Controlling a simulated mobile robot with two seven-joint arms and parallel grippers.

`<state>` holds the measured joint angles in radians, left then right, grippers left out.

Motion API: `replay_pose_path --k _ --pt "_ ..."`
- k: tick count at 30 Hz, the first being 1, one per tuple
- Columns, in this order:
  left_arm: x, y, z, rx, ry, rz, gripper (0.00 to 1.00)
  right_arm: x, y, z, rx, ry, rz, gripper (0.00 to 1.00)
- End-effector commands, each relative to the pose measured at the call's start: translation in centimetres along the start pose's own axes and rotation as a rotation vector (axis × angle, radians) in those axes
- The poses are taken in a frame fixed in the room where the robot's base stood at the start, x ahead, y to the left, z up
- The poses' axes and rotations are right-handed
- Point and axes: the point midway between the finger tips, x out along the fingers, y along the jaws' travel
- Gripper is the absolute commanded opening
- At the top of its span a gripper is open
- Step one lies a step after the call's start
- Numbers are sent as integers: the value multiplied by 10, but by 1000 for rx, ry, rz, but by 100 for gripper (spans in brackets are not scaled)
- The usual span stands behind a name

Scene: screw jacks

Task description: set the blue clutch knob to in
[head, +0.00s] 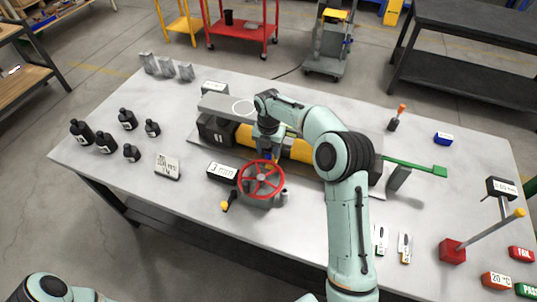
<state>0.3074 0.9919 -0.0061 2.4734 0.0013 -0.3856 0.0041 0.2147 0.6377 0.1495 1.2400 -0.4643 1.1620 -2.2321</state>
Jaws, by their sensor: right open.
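A screw jack assembly with a red handwheel (261,179) and a yellow cylindrical body (299,149) stands mid-table. My right gripper (266,152) points down just behind the handwheel, over the front of the yellow body. It is open. A small bluish patch shows at its fingertips, but I cannot tell whether it is the blue clutch knob or part of the gripper. The knob's setting cannot be read. My left gripper is out of view; only part of my left arm shows at the bottom left.
A display reading 3 mm (222,171) stands left of the handwheel. A green lever (425,167) sticks out to the right. Several black bottles (105,142) stand at the left. A red-based stand (453,250) is at the right. The front left tabletop is clear.

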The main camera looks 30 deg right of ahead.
Motion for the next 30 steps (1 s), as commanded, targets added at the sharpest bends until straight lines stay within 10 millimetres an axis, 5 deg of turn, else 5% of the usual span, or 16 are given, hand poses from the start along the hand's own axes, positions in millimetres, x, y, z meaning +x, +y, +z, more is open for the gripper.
replay_pose_path --k 6,15,16,21,26,30 --pt "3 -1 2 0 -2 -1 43 20 0 0 1 -1 0 51" --pt "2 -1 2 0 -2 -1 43 22 0 1 1 -1 1 51" --pt "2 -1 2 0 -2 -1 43 22 0 1 1 -1 1 48" --pt "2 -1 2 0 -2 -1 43 21 0 1 1 -1 1 0" --pt "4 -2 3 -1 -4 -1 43 22 -4 1 2 -1 0 0" --pt "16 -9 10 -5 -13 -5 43 24 -28 1 5 -1 -1 0"
